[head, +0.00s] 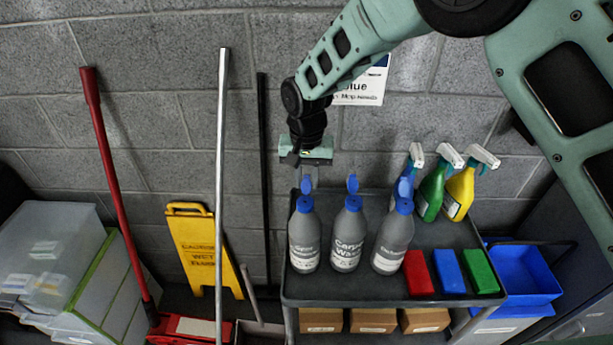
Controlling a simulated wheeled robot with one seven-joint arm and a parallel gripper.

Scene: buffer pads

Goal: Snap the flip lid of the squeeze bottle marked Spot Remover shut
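Three grey squeeze bottles with blue caps stand upright in a row on the cart. The left bottle (304,242) has a small label that looks like Spot Remover. Its blue cap (305,204) shows, with a bit of blue flip lid (306,186) standing up above it. My gripper (306,179) points down at this lid, its two fingers apart on either side; whether they touch it I cannot tell. The middle bottle (347,241), marked Carpet Wash, and the right bottle (393,243), its label hard to read, have their lids standing open.
Green and yellow spray bottles (431,192) (460,191) stand behind on the cart (340,290), with another blue one behind the right squeeze bottle. Red, blue and green pads (418,272) lie at right. A pole (222,150) and yellow floor sign (200,245) stand left.

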